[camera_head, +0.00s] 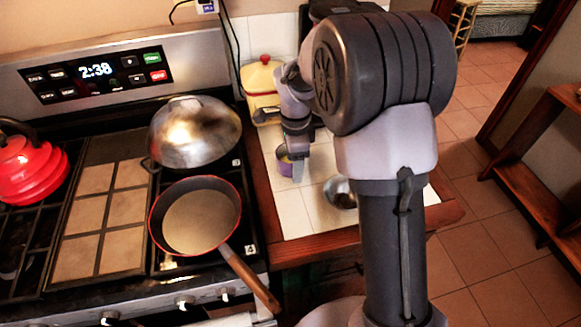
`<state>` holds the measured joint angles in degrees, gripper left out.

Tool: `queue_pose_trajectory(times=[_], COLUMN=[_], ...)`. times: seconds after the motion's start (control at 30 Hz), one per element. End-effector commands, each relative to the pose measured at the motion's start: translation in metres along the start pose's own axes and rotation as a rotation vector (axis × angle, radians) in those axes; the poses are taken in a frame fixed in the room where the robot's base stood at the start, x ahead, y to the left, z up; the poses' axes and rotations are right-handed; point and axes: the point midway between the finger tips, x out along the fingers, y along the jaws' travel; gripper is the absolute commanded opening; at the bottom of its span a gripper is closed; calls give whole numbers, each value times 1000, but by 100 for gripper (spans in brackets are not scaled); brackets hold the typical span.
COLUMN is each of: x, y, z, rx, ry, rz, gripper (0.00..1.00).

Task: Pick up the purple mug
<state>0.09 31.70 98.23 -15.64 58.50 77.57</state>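The purple mug (283,161) stands on the white tiled counter, right of the stove, and shows only in part. My gripper (297,170) points down right at the mug and covers its right side. The fingers are small here and partly merge with the mug, so I cannot tell whether they are open or shut, or whether they touch it. My arm rises in front and hides part of the counter behind it.
A metal bowl (340,193) sits on the counter just right of the mug. A yellow pot with a red knob (262,78) stands behind. On the stove are a red kettle (30,165), a domed steel lid (195,132) and a frying pan (196,222). The counter's wooden edge (318,246) is in front.

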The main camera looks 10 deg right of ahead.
Motion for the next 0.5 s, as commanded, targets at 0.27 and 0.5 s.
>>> queue_pose_trajectory(times=[0.27,0.5], x=[51,50], y=[-1,-1], z=[2,2], rx=[-2,-1], ry=[0,0], rz=[2,0], gripper=[61,55])
